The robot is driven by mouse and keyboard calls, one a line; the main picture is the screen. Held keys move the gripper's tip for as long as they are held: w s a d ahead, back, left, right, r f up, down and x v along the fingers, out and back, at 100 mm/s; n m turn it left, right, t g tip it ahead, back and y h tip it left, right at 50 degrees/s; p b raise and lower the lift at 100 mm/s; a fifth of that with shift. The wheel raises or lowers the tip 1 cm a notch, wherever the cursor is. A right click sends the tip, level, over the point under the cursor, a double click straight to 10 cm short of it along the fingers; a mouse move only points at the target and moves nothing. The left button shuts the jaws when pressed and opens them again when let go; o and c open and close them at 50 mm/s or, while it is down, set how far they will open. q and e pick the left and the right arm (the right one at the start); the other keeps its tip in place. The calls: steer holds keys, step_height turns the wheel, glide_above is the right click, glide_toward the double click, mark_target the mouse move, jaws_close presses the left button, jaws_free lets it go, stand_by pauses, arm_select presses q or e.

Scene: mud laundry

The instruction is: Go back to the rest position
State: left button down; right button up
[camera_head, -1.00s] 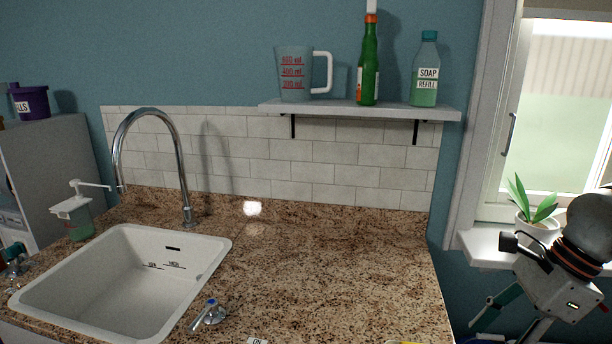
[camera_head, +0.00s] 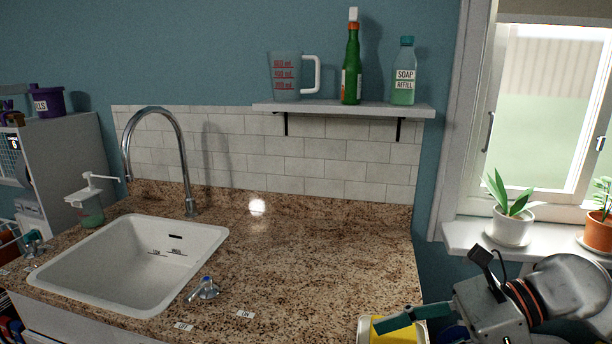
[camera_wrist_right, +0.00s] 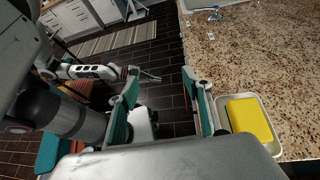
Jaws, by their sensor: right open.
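My right gripper (camera_wrist_right: 165,105) is open and empty in the right wrist view, its two teal-padded fingers apart above the dark floor, just off the counter's edge. In the head view, my right arm is at the lower right, with a teal finger reaching over a yellow sponge (camera_head: 392,330) in a white tray. In the right wrist view, the sponge (camera_wrist_right: 250,119) lies in its tray (camera_wrist_right: 224,121) beside the right finger, and the gripper does not hold it. My left gripper is not seen in the head view. An arm of mine shows at the left of the right wrist view.
The granite counter (camera_head: 310,250) is mostly clear right of the white sink (camera_head: 140,260). A shelf (camera_head: 345,108) holds a measuring jug, a green bottle and a soap refill. Potted plants (camera_head: 512,228) stand on the windowsill near my right arm. A soap dispenser (camera_head: 88,205) is left of the sink.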

steer(key=w+a+r+m+t+y, duration=0.2)
steer(key=r+m+t+y, duration=0.2)
steer(key=r+m, duration=0.15)
steer(key=w+a+r+m+t+y, duration=0.1)
steer(key=w+r+m+t+y, duration=0.15)
steer(key=r+m+t, duration=0.3)
steer(key=w+d+f+m+t+h, duration=0.25)
steer(key=d+m+t+h, duration=0.35)
steer(key=m, duration=0.4)
steer(key=w+d+f+m+t+h, duration=0.2)
steer(key=w+d+m+t+h, duration=0.35)
steer(key=m, duration=0.45)
steer(key=s+d+f+m+g+h, duration=0.4)
steer(key=d+f+m+g+h, duration=0.15)
steer(key=f, duration=0.55)
steer(key=s+d+f+m+g+h, duration=0.4)
steer(key=d+f+m+h, duration=0.25)
steer(key=f, duration=0.45)
steer(key=s+d+f+m+g, duration=0.25)
steer(key=s+f+g, duration=0.35)
steer(key=s+f, duration=0.6)
steer(key=w+a+f+m+t+y, duration=0.1)
steer(key=a+f+m+t+y, duration=0.1)
steer(key=a+f+t+y, duration=0.2)
steer(key=a+f+y, duration=0.3)
steer(key=a+f, duration=0.5)
steer(key=a, duration=0.4)
steer(key=shift+w+f, duration=0.35)
